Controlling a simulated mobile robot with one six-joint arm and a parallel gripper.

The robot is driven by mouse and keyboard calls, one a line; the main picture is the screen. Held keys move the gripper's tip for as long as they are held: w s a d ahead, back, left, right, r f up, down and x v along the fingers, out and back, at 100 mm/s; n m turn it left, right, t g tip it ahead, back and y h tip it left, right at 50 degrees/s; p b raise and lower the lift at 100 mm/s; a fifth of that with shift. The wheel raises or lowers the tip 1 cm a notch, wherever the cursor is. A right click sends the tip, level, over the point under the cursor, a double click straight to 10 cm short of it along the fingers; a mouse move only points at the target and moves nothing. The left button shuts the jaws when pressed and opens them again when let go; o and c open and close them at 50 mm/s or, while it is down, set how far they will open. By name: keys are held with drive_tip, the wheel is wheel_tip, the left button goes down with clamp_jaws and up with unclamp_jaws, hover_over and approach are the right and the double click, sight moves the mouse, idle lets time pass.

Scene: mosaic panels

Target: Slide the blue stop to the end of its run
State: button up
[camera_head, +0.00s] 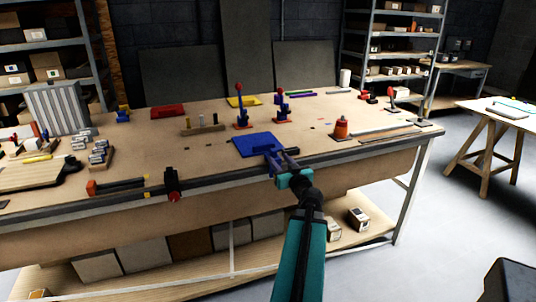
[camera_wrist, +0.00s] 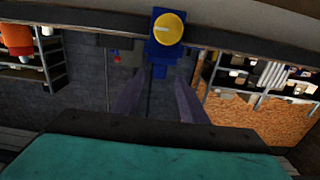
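The blue stop (camera_wrist: 160,47) with a round yellow knob shows at the top middle of the wrist view, just beyond my fingertips. In the head view the blue stop (camera_head: 271,154) is at the table's front edge, partly hidden by my gripper (camera_head: 284,161). It sits on or against the dark rail (camera_head: 225,177) that runs along that edge. In the wrist view my gripper's fingers (camera_wrist: 160,85) stand apart with a gap between them, lined up with the stop. I cannot tell whether they touch it.
A red-knobbed stop (camera_head: 172,182) sits farther left along the front edge. A blue plate (camera_head: 259,144) lies on the table just behind my gripper.

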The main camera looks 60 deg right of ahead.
drive_tip(key=shift+w+d+r+p, duration=0.1)
drive_tip(key=shift+w+d+p, duration=0.2)
drive_tip(key=shift+p, duration=0.1)
drive_tip(key=shift+p+x, duration=1.8)
drive_tip(key=shift+x, duration=3.3)
